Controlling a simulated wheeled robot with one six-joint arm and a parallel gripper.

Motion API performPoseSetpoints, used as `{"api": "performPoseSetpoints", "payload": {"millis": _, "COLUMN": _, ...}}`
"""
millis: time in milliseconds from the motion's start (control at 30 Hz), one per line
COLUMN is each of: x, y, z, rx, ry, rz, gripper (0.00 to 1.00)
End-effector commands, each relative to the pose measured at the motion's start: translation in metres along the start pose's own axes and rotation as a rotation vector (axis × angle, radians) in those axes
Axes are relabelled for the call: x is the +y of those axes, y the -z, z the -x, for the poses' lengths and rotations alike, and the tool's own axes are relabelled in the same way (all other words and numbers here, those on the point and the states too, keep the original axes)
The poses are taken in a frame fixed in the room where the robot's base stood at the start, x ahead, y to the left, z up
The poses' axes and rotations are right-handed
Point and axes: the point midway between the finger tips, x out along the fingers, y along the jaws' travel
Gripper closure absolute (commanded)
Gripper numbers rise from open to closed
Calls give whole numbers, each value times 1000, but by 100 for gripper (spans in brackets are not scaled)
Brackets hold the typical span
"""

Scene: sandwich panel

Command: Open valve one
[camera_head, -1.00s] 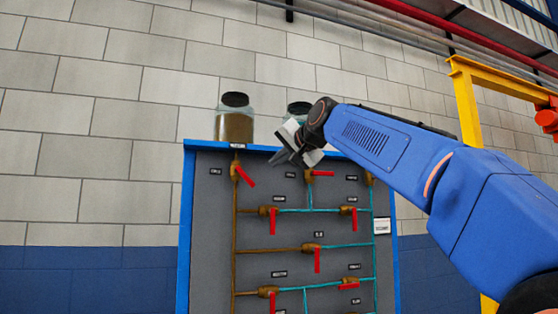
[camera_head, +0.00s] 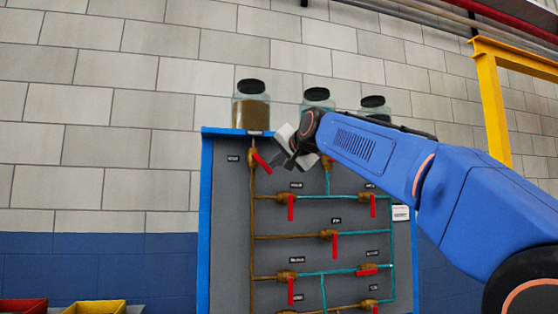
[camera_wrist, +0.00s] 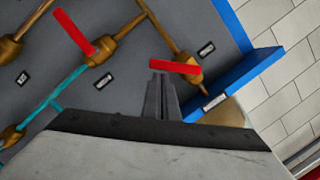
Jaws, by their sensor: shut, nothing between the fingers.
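The panel (camera_head: 225,230) carries several brass valves with red handles. Its labels are too small to read, so I cannot tell which is marked one. The top-left valve (camera_head: 252,168) sits on a brown pipe under the brown-filled jar; its red handle (camera_head: 261,161) slants down to the right. My gripper (camera_head: 284,163) is shut and empty, just right of that handle. In the wrist view, my gripper's fingers (camera_wrist: 161,77) are together, with a red handle (camera_wrist: 174,67) right at their tips, on a valve (camera_wrist: 194,86) near the blue top edge. Whether they touch is unclear.
The brown-filled jar (camera_head: 250,107) and two other jars (camera_head: 318,97) (camera_head: 375,105) stand on the panel's blue top ledge. A yellow frame (camera_head: 491,100) stands at right. Red (camera_head: 22,306) and yellow (camera_head: 95,307) bins are at lower left.

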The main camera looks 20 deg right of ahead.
Motion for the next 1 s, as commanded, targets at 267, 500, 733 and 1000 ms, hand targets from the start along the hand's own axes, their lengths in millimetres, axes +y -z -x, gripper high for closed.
{"api": "performPoseSetpoints", "payload": {"millis": 267, "x": 0, "y": 0, "z": 0, "rx": 0, "ry": 0, "rz": -2, "gripper": 100}}
{"api": "performPoseSetpoints", "payload": {"millis": 500, "x": 2, "y": -3, "z": 0, "rx": -1, "ry": 11, "rz": -47, "gripper": 100}}
{"api": "performPoseSetpoints", "payload": {"millis": 733, "x": 2, "y": -4, "z": -1, "rx": 0, "ry": 20, "rz": -81, "gripper": 100}}
{"api": "performPoseSetpoints", "payload": {"millis": 1000, "x": 6, "y": -12, "z": -3, "rx": -1, "ry": 49, "rz": -200, "gripper": 100}}
